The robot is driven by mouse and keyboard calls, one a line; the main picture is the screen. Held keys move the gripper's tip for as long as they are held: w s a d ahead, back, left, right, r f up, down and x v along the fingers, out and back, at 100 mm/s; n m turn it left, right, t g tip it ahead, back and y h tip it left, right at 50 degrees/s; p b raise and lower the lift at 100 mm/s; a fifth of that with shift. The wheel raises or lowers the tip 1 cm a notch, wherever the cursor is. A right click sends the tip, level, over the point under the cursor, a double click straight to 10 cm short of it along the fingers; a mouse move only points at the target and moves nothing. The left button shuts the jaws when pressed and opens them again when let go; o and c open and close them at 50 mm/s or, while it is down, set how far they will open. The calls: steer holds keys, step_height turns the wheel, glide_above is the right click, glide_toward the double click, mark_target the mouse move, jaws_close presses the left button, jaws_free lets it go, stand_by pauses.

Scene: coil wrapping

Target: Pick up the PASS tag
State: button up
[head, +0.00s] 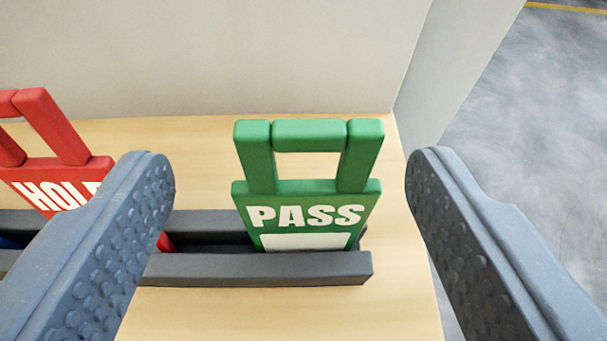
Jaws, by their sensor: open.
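The green PASS tag (305,186) stands upright in a dark grey slotted rack (260,269), near the rack's right end. It has a loop handle on top, white lettering and a blank white panel. The rack's front wall hides its lower edge. My gripper (290,177) is open. Its two grey, studded fingers show to the left and right of the tag, with clear gaps on both sides. Neither finger appears to touch the tag.
A red HOLD tag (60,180) stands in the same rack at the left, partly hidden by my left finger. A bit of something blue shows at the far left. The wooden surface (200,312) ends at the right, with grey floor (520,120) beyond. A pale wall (220,55) stands behind.

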mark_target(305, 145)
steer(key=shift+d+x, duration=0.15)
steer(key=shift+x, duration=1.1)
steer(key=shift+d+x, duration=0.1)
steer(key=shift+x, duration=1.1)
steer(key=shift+w+f, duration=0.2)
steer(key=shift+w, duration=0.1)
steer(key=c, duration=1.3)
